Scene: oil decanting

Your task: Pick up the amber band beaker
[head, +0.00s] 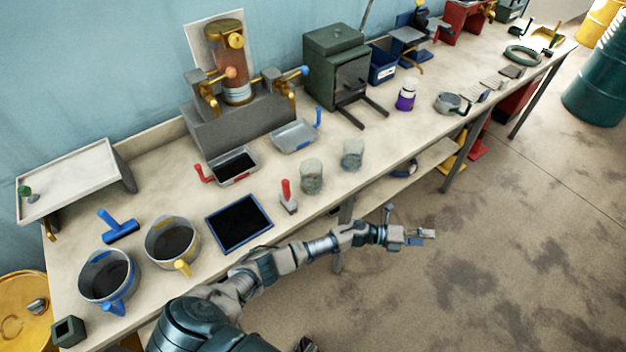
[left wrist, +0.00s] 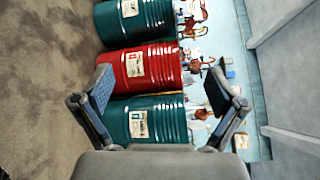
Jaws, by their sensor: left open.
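The amber band beaker (head: 172,243) stands upright on the bench at the lower left of the head view. It is a grey mug-like vessel with dark contents, an amber band near its rim and an amber handle at its front. A similar beaker with a blue handle (head: 108,279) stands just left of it. My left gripper (head: 425,236) is out past the bench's front edge, well to the right of the amber band beaker. In the left wrist view its fingers (left wrist: 158,92) are spread and empty, facing drums and the wall. My right gripper is not seen.
A blue scraper-like tool (head: 119,227) lies behind the beakers. A dark-screened tablet (head: 238,222) lies right of the amber one. A white raised tray (head: 72,178) stands behind. Two glass jars (head: 312,176) stand farther right. Floor in front of the bench is clear.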

